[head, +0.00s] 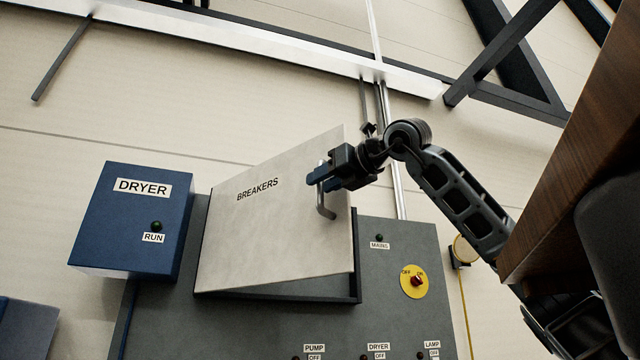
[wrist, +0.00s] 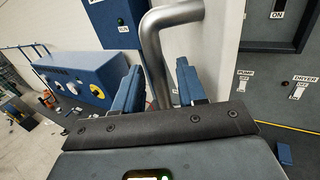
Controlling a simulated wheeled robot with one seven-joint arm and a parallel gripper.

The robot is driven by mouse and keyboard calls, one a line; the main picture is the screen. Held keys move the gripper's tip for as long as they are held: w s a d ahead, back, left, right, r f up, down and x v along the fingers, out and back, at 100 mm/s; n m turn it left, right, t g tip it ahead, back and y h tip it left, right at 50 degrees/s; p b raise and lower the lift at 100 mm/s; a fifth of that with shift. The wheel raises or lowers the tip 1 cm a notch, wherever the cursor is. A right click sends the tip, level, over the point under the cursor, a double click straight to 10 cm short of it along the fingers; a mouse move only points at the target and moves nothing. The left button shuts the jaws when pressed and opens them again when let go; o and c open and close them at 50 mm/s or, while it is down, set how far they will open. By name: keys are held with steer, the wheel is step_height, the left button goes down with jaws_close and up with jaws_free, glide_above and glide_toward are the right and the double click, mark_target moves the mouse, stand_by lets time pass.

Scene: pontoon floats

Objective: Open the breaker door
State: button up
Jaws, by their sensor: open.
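The breaker door (head: 270,225) is a pale panel marked BREAKERS on the grey board, and it stands ajar. Its right edge is swung out from the dark box frame (head: 357,270), with a gap along the bottom. A bent grey metal handle (head: 328,210) sits near its right edge. My gripper (head: 318,180) is at the handle with its jaws open. In the wrist view, the handle (wrist: 158,60) passes between the two blue fingers of my gripper (wrist: 158,88), with space beside it. The door's pale face (wrist: 222,50) shows to the right; its hinge is not clearly visible.
A blue DRYER box (head: 135,220) with a RUN lamp juts out left of the door. A yellow-plated OFF/ON switch (head: 414,281) and a MAINS lamp (head: 379,238) are right of it. PUMP, DRYER and LAMP switches lie below. A wooden surface (head: 580,150) is at right.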

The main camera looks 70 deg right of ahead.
steer(key=v, duration=0.6)
steer(key=shift+b, duration=0.4)
steer(key=shift+s, duration=0.1)
steer(key=shift+c, duration=0.2)
